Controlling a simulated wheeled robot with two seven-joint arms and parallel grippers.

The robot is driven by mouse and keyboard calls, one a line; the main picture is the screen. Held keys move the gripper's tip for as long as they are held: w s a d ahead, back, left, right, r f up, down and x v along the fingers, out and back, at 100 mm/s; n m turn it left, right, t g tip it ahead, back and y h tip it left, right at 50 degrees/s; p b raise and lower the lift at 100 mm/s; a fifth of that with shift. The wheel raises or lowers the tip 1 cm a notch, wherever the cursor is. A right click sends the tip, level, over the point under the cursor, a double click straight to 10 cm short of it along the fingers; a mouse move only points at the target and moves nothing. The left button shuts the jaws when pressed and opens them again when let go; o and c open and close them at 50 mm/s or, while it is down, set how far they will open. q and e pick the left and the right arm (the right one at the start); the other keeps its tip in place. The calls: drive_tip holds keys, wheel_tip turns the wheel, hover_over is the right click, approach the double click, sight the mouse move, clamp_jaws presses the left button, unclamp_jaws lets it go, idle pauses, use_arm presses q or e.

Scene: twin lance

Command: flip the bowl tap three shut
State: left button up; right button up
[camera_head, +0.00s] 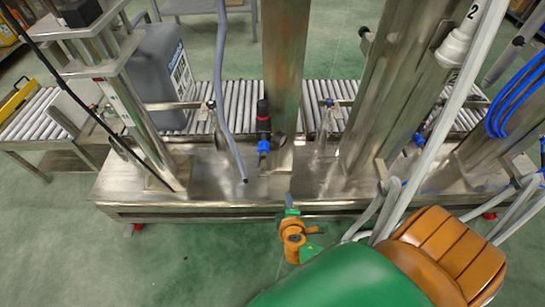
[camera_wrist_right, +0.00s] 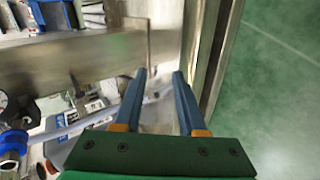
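No tap is clearly marked as bowl tap three, so I cannot tell which one it is. In the head view a blue fitting (camera_head: 264,147) stands under a black and red cylinder on the steel machine bed, and a small blue fitting (camera_head: 419,139) shows further right. In the right wrist view a blue fitting (camera_wrist_right: 12,145) lies at the left edge. My right gripper (camera_head: 289,198) is at the bed's front edge, apart from these fittings. In the wrist view its two blue-grey fingers (camera_wrist_right: 160,74) are parted with nothing held. My left gripper is out of view.
The steel bed (camera_head: 230,190) carries upright steel columns (camera_head: 285,60). A roller conveyor (camera_head: 240,100) runs behind, with a grey canister (camera_head: 165,75) on it. Grey hoses (camera_head: 222,90) and white pipes, one marked 2, hang in front. Green floor (camera_head: 180,260) is clear at front left.

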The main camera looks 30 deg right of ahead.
drive_tip(key=w+d+r+t+h+b, duration=0.2)
drive_tip(key=w+r+t+b, duration=0.1)
drive_tip(key=w, duration=0.4)
drive_tip(key=w+d+r+n+t+h+b, duration=0.1)
drive_tip(key=w+d+r+t+b, duration=0.1)
drive_tip(key=w+b, duration=0.4)
wheel_tip(320, 180, up, 3)
drive_tip(key=shift+w+f+t+h, duration=0.1)
drive_tip(key=shift+w+t+h, duration=0.3)
drive_tip(key=shift+w+t, duration=0.3)
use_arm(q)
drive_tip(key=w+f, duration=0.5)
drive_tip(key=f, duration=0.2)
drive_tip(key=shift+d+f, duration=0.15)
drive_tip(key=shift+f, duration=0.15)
use_arm(e)
clamp_jaws()
